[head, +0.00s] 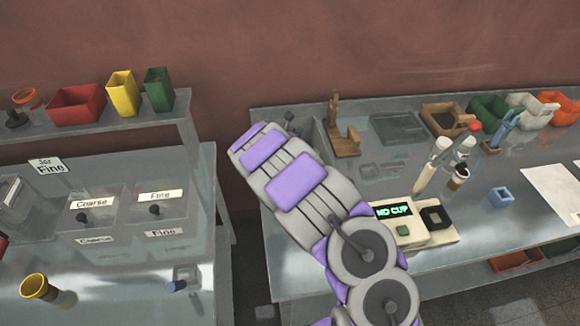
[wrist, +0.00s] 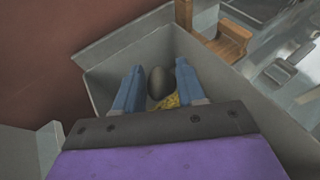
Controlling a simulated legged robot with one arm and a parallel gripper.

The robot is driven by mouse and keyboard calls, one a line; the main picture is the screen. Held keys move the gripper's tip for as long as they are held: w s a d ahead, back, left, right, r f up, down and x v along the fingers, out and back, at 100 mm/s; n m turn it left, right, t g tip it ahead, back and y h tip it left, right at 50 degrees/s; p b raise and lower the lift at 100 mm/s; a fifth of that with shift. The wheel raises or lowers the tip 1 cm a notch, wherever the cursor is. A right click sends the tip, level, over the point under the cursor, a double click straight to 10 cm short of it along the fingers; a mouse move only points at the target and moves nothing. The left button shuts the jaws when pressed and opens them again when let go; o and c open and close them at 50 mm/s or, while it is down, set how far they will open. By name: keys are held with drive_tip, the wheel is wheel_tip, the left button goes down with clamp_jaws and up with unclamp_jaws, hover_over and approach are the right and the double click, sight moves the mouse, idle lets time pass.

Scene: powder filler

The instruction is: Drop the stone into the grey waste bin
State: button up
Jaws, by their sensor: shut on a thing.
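The dark, rounded stone (wrist: 160,82) shows in the wrist view between the two blue fingers of my gripper (wrist: 159,72). My gripper is shut on it. The grey waste bin (wrist: 125,58) is an open box around and below the fingers in this view, and the stone appears over its opening. How far the stone is above the bin floor, I cannot tell. In the head view my own arm hides the stone and most of the bin.
A yellow patch (wrist: 171,101) shows below the stone. A wooden stand (head: 344,140) is just right of the bin area, also seen in the wrist view (wrist: 228,42). A scale reading "NO CUP" (head: 410,226) sits right of my arm. Left stands a bench with labelled boxes (head: 160,210).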

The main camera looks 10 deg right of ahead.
drive_tip(key=f, duration=0.2)
drive_tip(key=d+f+b, duration=0.1)
drive_tip(key=f, duration=0.1)
drive_tip(key=shift+f, duration=0.25)
drive_tip(key=o, duration=0.6)
drive_tip(key=shift+a, duration=0.25)
drive_tip(key=o, duration=0.3)
drive_tip(key=shift+d, duration=0.4)
drive_tip(key=shift+o, duration=1.1)
drive_tip(key=shift+d, duration=0.6)
drive_tip(key=v, duration=1.7)
